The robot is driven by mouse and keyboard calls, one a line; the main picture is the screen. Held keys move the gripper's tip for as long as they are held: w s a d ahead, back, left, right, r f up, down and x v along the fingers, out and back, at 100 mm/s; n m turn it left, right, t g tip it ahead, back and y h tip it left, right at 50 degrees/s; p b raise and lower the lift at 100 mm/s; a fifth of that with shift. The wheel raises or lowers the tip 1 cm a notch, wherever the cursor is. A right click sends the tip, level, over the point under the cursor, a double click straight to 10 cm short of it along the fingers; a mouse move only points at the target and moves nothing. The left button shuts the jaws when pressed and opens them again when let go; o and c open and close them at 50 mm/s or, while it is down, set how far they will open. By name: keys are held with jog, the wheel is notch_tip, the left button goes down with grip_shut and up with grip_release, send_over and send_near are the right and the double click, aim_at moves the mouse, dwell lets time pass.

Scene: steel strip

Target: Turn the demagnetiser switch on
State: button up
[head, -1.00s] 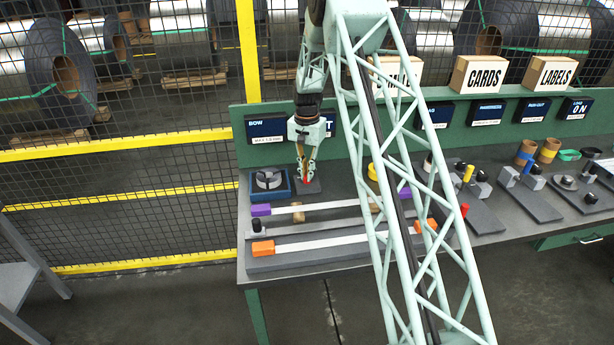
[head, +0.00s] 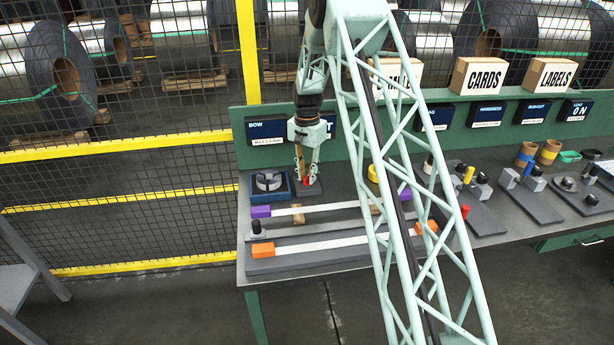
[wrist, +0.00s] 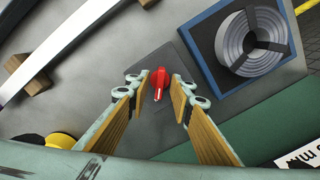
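The demagnetiser switch is a red rotary knob (wrist: 160,82) with a white pointer mark, on a grey base plate (wrist: 185,65). In the wrist view its pointer end aims toward the bottom of the picture. The knob also shows in the head view (head: 307,181), partly hidden by my fingers. My gripper (wrist: 163,86) has its two fingers on either side of the knob, with a visible gap on both sides. In the head view my gripper (head: 307,178) points down over the plate, fingers apart and empty. I cannot tell the exact fingertip height.
A blue tray (head: 287,193) with a round grey chuck-like part stands just left of the plate. Strips with purple (head: 261,211) and orange (head: 263,250) end blocks lie in front. A green back panel (head: 240,150) rises behind. A yellow round object (wrist: 60,141) is nearby.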

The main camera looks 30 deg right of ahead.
aim_at(307, 177)
jog(key=shift+r, duration=0.15)
notch_tip(307, 177, up, 12)
dwell(1.0)
dwell(0.6)
